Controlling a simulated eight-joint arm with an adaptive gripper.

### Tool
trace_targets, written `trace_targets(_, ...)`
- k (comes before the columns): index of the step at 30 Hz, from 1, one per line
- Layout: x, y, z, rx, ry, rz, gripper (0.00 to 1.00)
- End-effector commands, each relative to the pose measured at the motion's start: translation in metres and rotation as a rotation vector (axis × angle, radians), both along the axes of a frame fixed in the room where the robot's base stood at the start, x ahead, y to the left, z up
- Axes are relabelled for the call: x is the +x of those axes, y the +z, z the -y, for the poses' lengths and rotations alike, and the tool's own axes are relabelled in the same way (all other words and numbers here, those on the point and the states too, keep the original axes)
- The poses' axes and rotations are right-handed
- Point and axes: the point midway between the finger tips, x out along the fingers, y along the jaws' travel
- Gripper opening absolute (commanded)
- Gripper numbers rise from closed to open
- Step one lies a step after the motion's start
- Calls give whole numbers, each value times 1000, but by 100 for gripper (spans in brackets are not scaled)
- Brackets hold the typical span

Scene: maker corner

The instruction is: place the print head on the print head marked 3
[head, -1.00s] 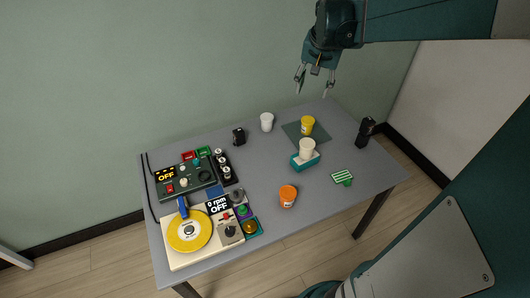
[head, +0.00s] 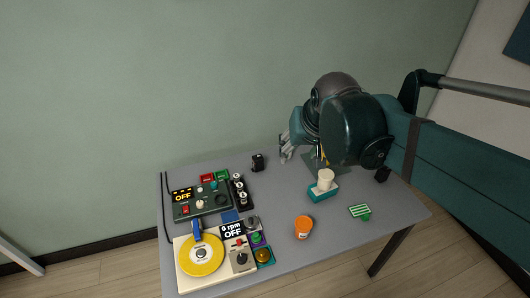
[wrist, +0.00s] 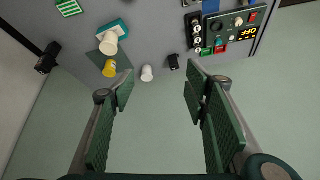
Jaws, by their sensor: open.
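My gripper (head: 286,150) is open and empty above the back of the table; both fingers spread apart in the wrist view (wrist: 160,84). I cannot read a mark 3 on anything or tell for sure which things are the print heads. A small black block (head: 257,162) stands alone left of the gripper; it also shows in the wrist view (wrist: 173,62). A black rack (head: 241,191) holds several small round silver-topped pieces beside the control box. A white cup (wrist: 147,74) stands near the black block, between the fingers in the wrist view.
A yellow cup (wrist: 109,69) stands on a dark mat (head: 309,161), mostly behind my arm in the head view. A cream cylinder (head: 326,175) stands on a teal block (head: 322,194). An orange jar (head: 303,227), green striped piece (head: 359,211), control box (head: 190,212) and yellow turntable (head: 201,256) are around.

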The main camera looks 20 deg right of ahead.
Motion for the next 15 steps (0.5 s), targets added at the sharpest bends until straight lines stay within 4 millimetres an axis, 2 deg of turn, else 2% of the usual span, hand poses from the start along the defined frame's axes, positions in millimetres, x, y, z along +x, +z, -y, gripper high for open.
trace_targets(6, -33, -11, -33, -32, 106, 40, 46)
trace_targets(15, -69, -27, -65, -71, 231, 92, 46)
